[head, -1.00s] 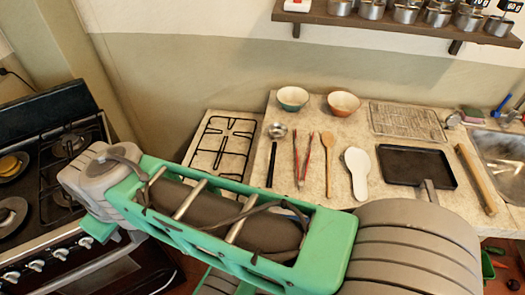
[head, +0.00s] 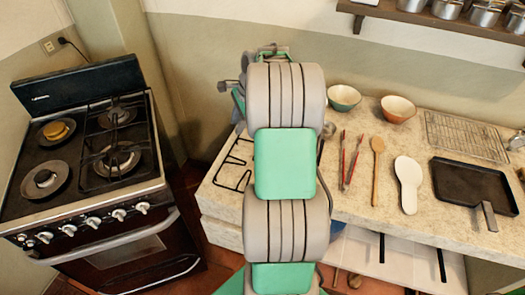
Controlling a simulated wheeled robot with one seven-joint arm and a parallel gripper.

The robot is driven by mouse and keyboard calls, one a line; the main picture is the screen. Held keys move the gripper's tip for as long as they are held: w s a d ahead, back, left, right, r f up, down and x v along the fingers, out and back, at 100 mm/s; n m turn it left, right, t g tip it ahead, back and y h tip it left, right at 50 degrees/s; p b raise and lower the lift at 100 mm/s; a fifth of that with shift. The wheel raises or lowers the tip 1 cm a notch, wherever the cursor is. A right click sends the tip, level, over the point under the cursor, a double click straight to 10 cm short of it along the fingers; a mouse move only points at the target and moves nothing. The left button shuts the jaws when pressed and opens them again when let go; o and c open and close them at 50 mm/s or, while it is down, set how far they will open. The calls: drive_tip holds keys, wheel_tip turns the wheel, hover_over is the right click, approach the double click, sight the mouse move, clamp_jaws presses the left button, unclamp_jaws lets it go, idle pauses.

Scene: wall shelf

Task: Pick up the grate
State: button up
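The black metal grate (head: 235,162) lies flat on the left end of the pale stone counter (head: 345,205). My arm stands in front of it and hides its right part. My gripper (head: 268,51) is beyond the far end of my arm, near the wall. Only small grey and green parts of that end show, so its fingers cannot be made out.
The stove (head: 85,160) stands to the left, with grates on its right burners and a gap before the counter. Two bowls (head: 344,97), red tongs (head: 350,160), a wooden spoon (head: 377,165), a white spoon rest (head: 409,180), a black pan (head: 470,185) and a wire rack (head: 465,137) occupy the counter.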

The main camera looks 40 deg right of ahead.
drive_tip(key=s+d+f+m, duration=0.1)
drive_tip(key=d+f+m, duration=0.2)
drive_tip(key=d+f, duration=0.1)
drive_tip(key=s+d+f+m, duration=0.2)
drive_tip(key=d+f, duration=0.2)
drive_tip(key=d, duration=0.1)
drive_tip(key=s+d+f+m+b, duration=0.1)
drive_tip(key=s+d+f+m, duration=0.1)
drive_tip(key=d, duration=0.3)
drive_tip(key=shift+d+f+m+y, duration=0.2)
drive_tip(key=shift+f+m+y, duration=0.1)
drive_tip(key=shift+f+m, duration=0.55)
drive_tip(key=shift+t, duration=0.3)
drive_tip(key=x, duration=0.7)
drive_tip(key=shift+a+f+p, duration=0.1)
drive_tip(key=shift+f+p, duration=0.3)
clamp_jaws()
drive_tip(key=shift+w+r, duration=0.15)
drive_tip(key=shift+r, duration=0.05)
